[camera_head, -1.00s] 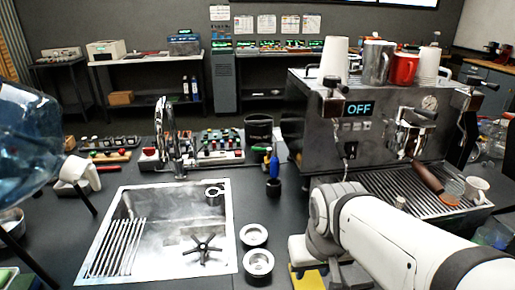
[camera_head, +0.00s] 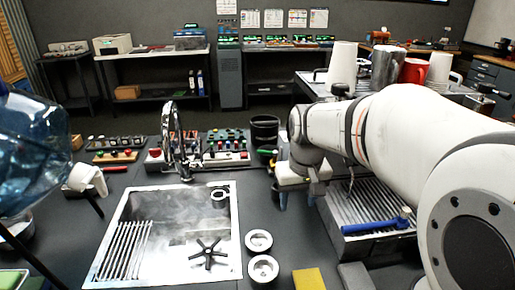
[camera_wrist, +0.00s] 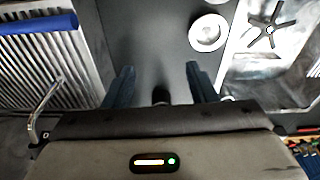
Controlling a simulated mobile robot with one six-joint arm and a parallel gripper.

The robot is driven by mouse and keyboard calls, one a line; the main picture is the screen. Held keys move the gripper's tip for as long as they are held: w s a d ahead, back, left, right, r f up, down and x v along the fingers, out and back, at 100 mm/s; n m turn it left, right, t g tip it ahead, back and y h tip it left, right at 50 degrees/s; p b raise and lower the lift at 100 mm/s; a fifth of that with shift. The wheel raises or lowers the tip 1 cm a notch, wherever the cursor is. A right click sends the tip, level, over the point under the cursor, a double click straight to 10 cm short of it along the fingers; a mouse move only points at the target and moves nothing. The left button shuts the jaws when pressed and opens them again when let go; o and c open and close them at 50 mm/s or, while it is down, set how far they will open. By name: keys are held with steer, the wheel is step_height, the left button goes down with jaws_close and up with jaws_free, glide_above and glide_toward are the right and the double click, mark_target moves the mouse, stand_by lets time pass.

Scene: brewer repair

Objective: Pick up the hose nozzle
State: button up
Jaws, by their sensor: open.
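My gripper (camera_head: 296,197) hangs, pointing down, over the dark counter between the sink and the drip tray. Its two blue fingers are apart in the wrist view (camera_wrist: 160,73), open and empty. A small black round thing (camera_wrist: 160,95) shows between them, partly hidden by the gripper body; I cannot tell its height. I cannot clearly identify the hose nozzle. A blue cylinder with a pale end piece (camera_head: 372,226) lies on the drip tray. It also shows in the wrist view (camera_wrist: 38,24), well to the side of the fingers.
The ribbed drip tray (camera_head: 345,205) is right of my gripper. The sink (camera_head: 128,225) is to the left, with a tall faucet (camera_head: 170,130). Two round metal cups (camera_head: 260,255) and a yellow block (camera_head: 308,279) stand in front. My arm hides much of the coffee machine.

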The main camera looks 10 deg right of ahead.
steer(key=shift+n+g, duration=0.5)
steer(key=shift+g, duration=0.3)
steer(key=w+p, duration=0.1)
steer(key=w, duration=0.5)
steer(key=w+p, duration=0.1)
steer(key=w, duration=0.5)
steer(key=w+p, duration=0.2)
steer(key=w, duration=0.5)
steer(key=shift+a+r, duration=0.3)
steer(key=shift+w+f, duration=0.15)
steer(key=shift+w, duration=0.15)
steer(key=shift+w+f, duration=0.1)
steer(key=shift+f, duration=0.25)
steer(key=f, duration=0.2)
steer(key=f+p, duration=0.1)
steer(key=f, duration=0.1)
steer(key=f+p, duration=0.1)
steer(key=f, duration=0.2)
steer(key=shift+w+d, duration=0.2)
steer(key=shift+d, duration=0.05)
jaws_close()
